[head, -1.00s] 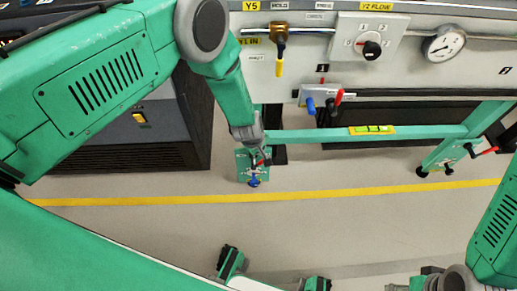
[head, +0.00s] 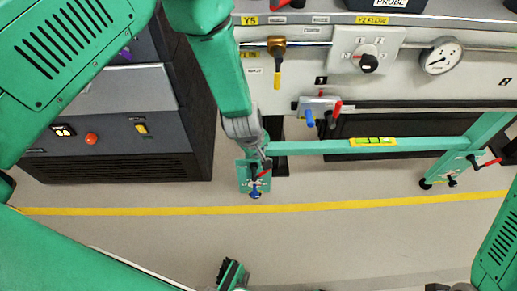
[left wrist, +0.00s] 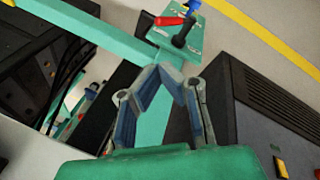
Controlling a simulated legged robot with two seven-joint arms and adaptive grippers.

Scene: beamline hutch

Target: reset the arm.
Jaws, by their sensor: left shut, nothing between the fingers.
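My left arm comes in from the left, bent at an elbow near the top. Its forearm hangs down in front of the bench. My left gripper (head: 263,162) is shut and empty, above or beside a green foot plate (head: 243,178) with a red lever and a blue knob (head: 255,194). In the left wrist view the fingers (left wrist: 163,74) meet at their tips, with the plate's red lever (left wrist: 170,20) beyond them. I cannot tell whether they touch the plate.
A dark cabinet (head: 110,160) stands left of my forearm. The bench panel carries a flow dial (head: 368,62), a gauge (head: 441,56) and a yellow-handled valve (head: 277,72). A green crossbar (head: 320,147) runs below.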

